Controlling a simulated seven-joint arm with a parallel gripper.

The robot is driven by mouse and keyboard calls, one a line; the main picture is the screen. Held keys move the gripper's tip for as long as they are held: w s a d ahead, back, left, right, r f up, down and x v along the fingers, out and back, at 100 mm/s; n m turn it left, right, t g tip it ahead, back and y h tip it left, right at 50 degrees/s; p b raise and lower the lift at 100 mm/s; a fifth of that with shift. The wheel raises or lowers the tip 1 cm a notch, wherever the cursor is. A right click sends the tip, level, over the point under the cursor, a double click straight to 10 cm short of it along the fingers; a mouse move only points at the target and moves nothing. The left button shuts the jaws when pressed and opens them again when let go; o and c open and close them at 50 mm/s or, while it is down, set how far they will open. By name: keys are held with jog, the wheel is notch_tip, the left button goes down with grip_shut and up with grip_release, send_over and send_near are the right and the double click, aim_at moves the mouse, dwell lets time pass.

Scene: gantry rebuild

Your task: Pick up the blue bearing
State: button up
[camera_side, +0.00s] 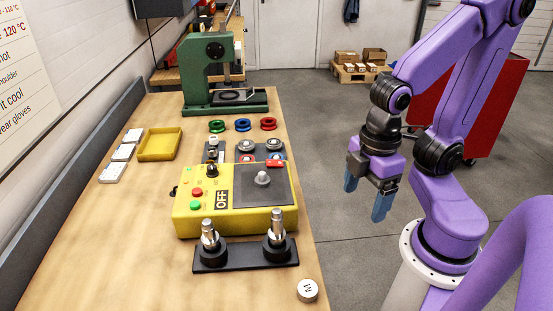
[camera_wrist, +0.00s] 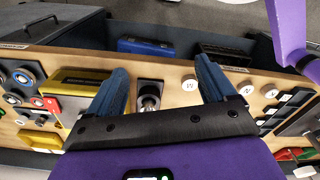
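The blue bearing (camera_side: 243,125) is a small ring lying flat on the wooden bench in the side view. It sits between a green bearing (camera_side: 217,126) on its left and a red bearing (camera_side: 268,124) on its right, in front of the green press. My gripper (camera_side: 367,190) is open and empty, with its blue fingers pointing down. It hangs off the right side of the bench, well away from the bearing. In the wrist view the fingers of my gripper (camera_wrist: 162,84) are spread wide. Round parts show there at far left, too small to identify surely.
A green press (camera_side: 207,75) stands behind the bearings. In front are a yellow control box (camera_side: 228,217) and a black base with two posts (camera_side: 245,256). A yellow tray (camera_side: 160,144) lies left. A white cap marked M (camera_side: 307,290) is near the front edge. A red cabinet (camera_side: 490,105) stands behind my arm.

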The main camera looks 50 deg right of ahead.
jog(key=n+t+y, duration=0.7)
jog(key=n+y, duration=0.4)
jog(key=n, duration=2.4)
send_near(278, 156)
jog(key=shift+x, duration=4.35)
